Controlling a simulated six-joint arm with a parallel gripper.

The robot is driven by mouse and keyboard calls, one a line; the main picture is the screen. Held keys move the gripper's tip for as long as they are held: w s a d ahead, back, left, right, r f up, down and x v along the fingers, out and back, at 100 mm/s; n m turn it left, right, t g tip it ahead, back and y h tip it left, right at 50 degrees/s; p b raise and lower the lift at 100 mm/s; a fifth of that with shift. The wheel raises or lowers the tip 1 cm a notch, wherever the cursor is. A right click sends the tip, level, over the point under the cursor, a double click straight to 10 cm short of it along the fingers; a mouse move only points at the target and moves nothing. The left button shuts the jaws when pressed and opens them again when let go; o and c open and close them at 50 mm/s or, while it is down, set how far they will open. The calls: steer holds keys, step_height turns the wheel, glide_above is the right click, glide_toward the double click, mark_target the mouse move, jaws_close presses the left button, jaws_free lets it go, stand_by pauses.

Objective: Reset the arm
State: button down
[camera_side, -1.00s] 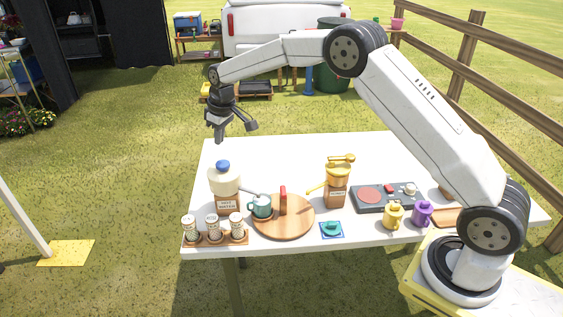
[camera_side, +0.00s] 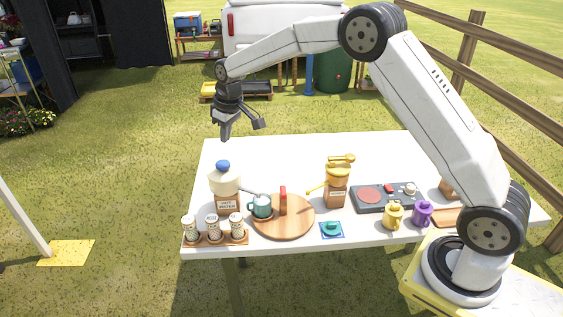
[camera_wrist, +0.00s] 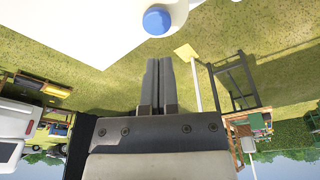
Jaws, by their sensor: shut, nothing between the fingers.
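My gripper (camera_side: 226,132) hangs above the far left part of the white table (camera_side: 300,160) in the side view, pointing down. It is empty and clear of everything on the table. In the wrist view my gripper's fingers (camera_wrist: 158,62) lie close together, with nothing between them. The hot water dispenser (camera_side: 225,184) with its blue cap stands below and in front of the gripper; its blue cap (camera_wrist: 157,21) also shows at the top of the wrist view.
A round wooden board (camera_side: 300,226) bears a teal mug (camera_side: 262,206). A honey dispenser (camera_side: 336,190), a rack of several jars (camera_side: 213,230), a dark hob panel (camera_side: 370,196), a yellow mug (camera_side: 393,216) and a purple mug (camera_side: 422,213) stand nearby. The table's back middle is clear.

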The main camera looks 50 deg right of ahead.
steer(key=s+f+m, duration=0.1)
steer(key=s, duration=1.4)
steer(key=s+f+m, duration=0.1)
steer(key=s+f, duration=0.1)
steer(key=s, duration=1.4)
steer(key=shift+f+m, duration=0.25)
steer(key=shift+m, duration=0.05)
